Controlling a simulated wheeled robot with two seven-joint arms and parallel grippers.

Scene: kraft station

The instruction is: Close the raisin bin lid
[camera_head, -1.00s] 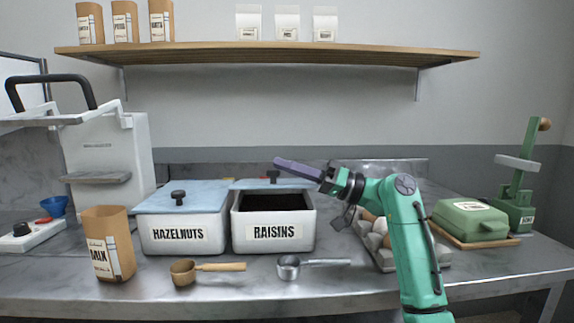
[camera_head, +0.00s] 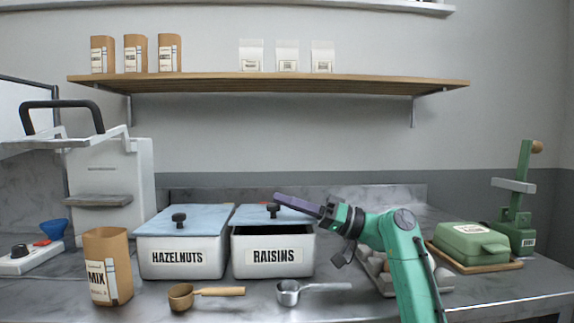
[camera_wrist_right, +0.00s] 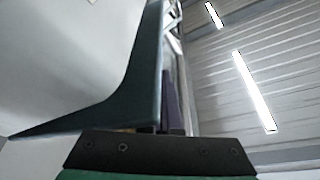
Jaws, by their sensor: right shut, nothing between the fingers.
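The raisin bin (camera_head: 238,262) is a white bin labelled RAISINS in the middle of the counter. Its blue lid (camera_head: 248,214) with a black knob (camera_head: 273,210) lies over most of the top; a dark gap shows along the front under the lid's edge. My right gripper (camera_head: 282,199) is shut and empty, its purple fingers just above and beside the knob; whether they touch it I cannot tell. The right wrist view shows mostly ceiling and wall, with the purple fingers (camera_wrist_right: 172,105) and a dark panel beside them. My left gripper is not in view.
The hazelnut bin (camera_head: 155,262) with its lid on stands directly left. A wooden scoop (camera_head: 182,297), a metal scoop (camera_head: 289,293) and a paper MIX bag (camera_head: 107,268) are in front. An egg tray (camera_head: 385,283) sits under my right arm, and a green box (camera_head: 470,240) stands farther right.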

